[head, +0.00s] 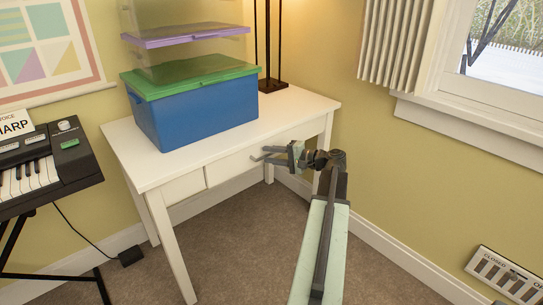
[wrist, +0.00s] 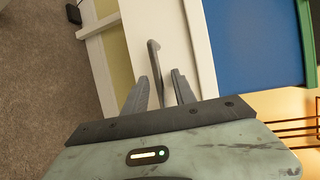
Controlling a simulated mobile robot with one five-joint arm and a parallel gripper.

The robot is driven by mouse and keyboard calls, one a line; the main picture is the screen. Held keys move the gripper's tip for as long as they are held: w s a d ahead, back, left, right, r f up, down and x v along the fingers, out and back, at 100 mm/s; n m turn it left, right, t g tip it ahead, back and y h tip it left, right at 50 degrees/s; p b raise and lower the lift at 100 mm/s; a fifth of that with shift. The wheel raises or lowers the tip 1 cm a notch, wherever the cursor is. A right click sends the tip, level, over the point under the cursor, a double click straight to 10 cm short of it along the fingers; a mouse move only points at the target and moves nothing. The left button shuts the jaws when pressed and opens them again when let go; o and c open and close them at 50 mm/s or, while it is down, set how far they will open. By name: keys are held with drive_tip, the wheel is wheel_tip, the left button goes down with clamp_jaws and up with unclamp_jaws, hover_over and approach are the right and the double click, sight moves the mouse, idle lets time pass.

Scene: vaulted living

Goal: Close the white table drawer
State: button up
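The white table (head: 125,150) stands against the yellow wall. Its drawer front (head: 235,165) is below the top's front edge, to the right of another front panel. I cannot tell how far out the drawer stands. In the wrist view, the white drawer front (wrist: 172,30) runs beside the table top, with a grey bar handle (wrist: 153,55) on it. My gripper (head: 265,154) is in front of the drawer, just below the table's edge. Contact cannot be told.
A blue box with a green lid (head: 200,110) and clear bins stand on the table. A dark lamp base (head: 270,86) is behind them. A keyboard on a stand (head: 40,175) is at left. Carpet (head: 240,240) before the table is clear.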

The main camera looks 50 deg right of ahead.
drive_tip(key=p+v, duration=0.1)
drive_tip(key=v, duration=0.6)
drive_tip(key=shift+s, duration=0.4)
